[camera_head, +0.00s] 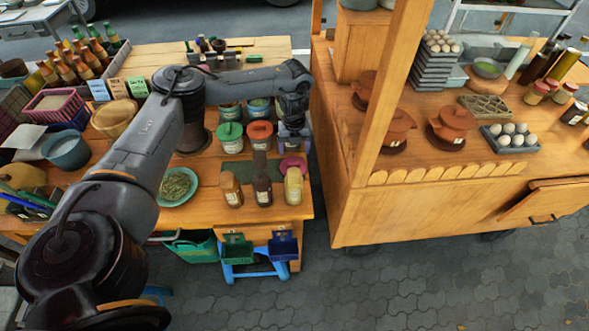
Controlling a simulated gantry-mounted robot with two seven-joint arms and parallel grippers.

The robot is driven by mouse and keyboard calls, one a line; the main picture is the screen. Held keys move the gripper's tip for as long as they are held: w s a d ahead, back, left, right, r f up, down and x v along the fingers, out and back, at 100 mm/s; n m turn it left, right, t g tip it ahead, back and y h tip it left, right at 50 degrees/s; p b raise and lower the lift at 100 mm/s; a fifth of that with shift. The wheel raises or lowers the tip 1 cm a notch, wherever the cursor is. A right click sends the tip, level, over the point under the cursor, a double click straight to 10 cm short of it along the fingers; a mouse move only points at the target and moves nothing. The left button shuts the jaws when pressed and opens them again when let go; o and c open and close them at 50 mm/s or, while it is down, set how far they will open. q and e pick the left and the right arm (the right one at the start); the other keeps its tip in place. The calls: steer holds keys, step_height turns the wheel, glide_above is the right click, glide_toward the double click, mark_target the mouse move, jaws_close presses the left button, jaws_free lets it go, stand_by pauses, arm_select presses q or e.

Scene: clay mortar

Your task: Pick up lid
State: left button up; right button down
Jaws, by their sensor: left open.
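Several lidded clay pots stand on the right cart. The brown lid (457,115) of the right pot (447,136) sits on top of it. Another lid (399,119) sits on the pot to its left, and a third pot (366,86) stands behind, partly hidden by a wooden post. On the left table are jars with a green lid (230,131) and an orange-red lid (260,129). My left gripper (293,146) points down at that table's right edge, right of these jars, and is open. It is far left of the clay pots. My right gripper is not in view.
The wooden post (391,90) rises between my left gripper and the clay pots. Sauce bottles (293,187), a pink dish (292,165) and a plate of herbs (175,187) crowd the table. An egg tray (510,138) is right of the pots. A narrow gap separates table and cart.

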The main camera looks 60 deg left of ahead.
mark_target(293, 163)
arm_select(q)
step_height(293, 163, down, 2)
steer(key=shift+f, duration=0.2)
steer(key=f, duration=0.1)
steer(key=f+b, duration=0.1)
steer(key=f, duration=0.2)
steer(key=shift+a+f, duration=0.1)
steer(key=shift+a, duration=0.25)
steer(key=shift+f+b, duration=0.3)
steer(key=shift+f, duration=0.25)
steer(key=shift+c, duration=0.2)
